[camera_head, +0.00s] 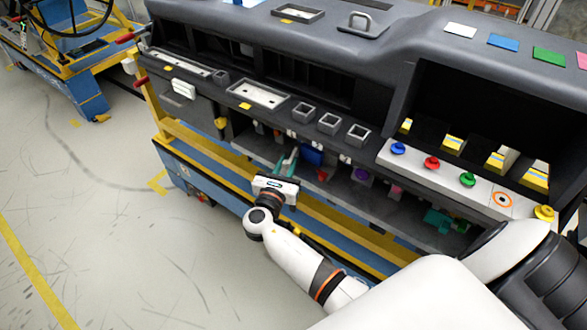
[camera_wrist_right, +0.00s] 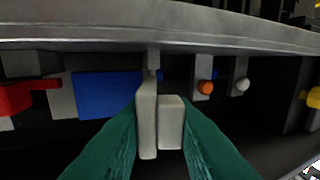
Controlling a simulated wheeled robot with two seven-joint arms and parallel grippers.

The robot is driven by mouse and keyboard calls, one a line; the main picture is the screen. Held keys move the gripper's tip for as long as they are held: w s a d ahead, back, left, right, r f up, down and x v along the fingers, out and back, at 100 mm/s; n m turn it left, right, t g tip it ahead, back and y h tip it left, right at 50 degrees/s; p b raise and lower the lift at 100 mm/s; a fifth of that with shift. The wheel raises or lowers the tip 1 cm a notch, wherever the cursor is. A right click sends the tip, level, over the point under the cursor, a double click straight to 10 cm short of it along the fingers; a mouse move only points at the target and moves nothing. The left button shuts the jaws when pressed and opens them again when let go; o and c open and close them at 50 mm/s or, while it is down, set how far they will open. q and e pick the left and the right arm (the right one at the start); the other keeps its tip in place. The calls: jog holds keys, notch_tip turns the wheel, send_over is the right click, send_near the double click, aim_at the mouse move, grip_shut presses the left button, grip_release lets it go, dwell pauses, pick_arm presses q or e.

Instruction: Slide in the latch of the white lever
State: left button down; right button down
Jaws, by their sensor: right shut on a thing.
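The white lever (camera_wrist_right: 147,118) hangs under the grey edge of the dashboard module in the right wrist view, from a narrow grey stem. A short pale block (camera_wrist_right: 171,122), apparently its latch, sits just right of it with a thin gap. My right gripper (camera_wrist_right: 161,118) has its green fingers on either side of this pair and is shut on it. In the head view my right gripper (camera_head: 287,162) reaches under the front ledge of the dashboard, left of centre. The lever is too small and hidden to make out there. My left gripper is not in view.
Beside the fingers in the wrist view are a blue block (camera_wrist_right: 108,95) and red part (camera_wrist_right: 14,98) on the left, and orange (camera_wrist_right: 205,88) and white (camera_wrist_right: 243,84) knobs on the right. The grey ledge (camera_wrist_right: 220,35) runs close above. Open floor (camera_head: 90,220) lies at left.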

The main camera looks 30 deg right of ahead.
jog(key=w+m+g+h+b, duration=0.1)
jog(key=g, duration=0.1)
jog(key=w+a+m+g+h+b, duration=0.1)
jog(key=m+g, duration=0.1)
jog(key=shift+r+h, duration=0.2)
jog(key=shift+h, duration=0.1)
jog(key=shift+w+d+r+g, duration=0.1)
jog(key=shift+g, duration=0.2)
jog(key=c, duration=1.5)
grip_release()
jog(key=shift+o, duration=0.3)
jog(key=shift+w+f, duration=0.15)
jog(key=shift+f, duration=0.1)
jog(key=shift+f, duration=0.1)
